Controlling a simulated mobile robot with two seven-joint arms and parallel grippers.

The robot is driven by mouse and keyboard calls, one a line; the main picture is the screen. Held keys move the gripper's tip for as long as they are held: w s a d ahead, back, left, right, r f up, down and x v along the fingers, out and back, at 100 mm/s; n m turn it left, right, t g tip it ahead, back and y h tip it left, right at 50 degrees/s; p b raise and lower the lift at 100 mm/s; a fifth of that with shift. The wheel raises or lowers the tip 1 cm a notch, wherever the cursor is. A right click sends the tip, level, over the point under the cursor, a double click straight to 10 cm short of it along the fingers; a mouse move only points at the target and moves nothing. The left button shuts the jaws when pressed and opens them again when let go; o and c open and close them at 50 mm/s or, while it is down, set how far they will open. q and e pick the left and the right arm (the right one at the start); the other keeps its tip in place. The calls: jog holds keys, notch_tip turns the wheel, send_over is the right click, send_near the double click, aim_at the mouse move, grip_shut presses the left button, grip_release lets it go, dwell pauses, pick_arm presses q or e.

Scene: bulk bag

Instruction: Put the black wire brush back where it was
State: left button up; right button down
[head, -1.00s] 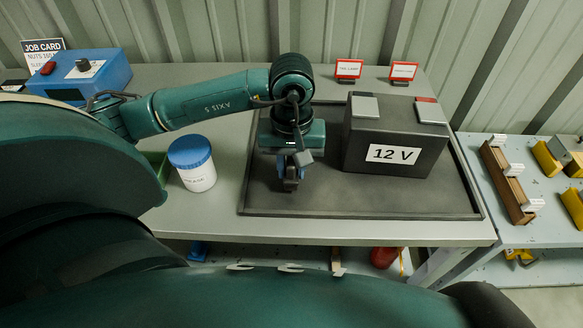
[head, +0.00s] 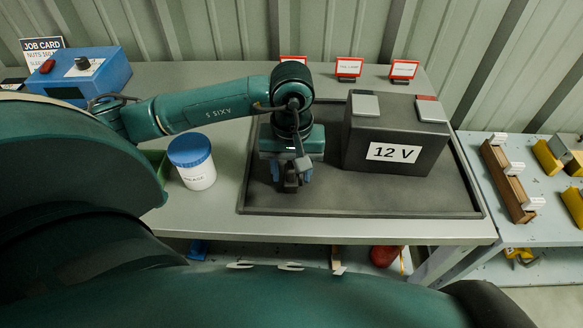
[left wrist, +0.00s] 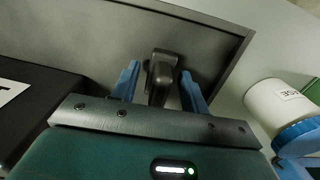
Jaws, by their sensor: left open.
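The black wire brush, as far as I can tell, is the dark, narrow object (left wrist: 162,72) between my left gripper's blue fingers in the left wrist view. It also shows between the fingers in the head view (head: 291,184), partly hidden by the gripper. My left gripper (head: 290,176) points down over the left part of the dark tray (head: 370,208). Its jaws are open, with a finger on each side of the brush and visible gaps in the left wrist view (left wrist: 161,88). The brush appears to be at the tray; its exact contact is unclear. My right gripper is not in view.
A black 12 V battery (head: 394,140) stands on the tray, right of my gripper. A white tub with a blue lid (head: 192,162) stands left of the tray. A blue box (head: 82,76) and small red-framed signs (head: 349,68) are farther back. The tray's front is clear.

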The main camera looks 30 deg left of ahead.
aim_at(291, 163)
pick_arm(q)
notch_tip(291, 163, up, 12)
jog(key=shift+r+b, duration=0.15)
jog(key=shift+b, duration=0.25)
jog(key=shift+w, duration=0.1)
dwell(0.4)
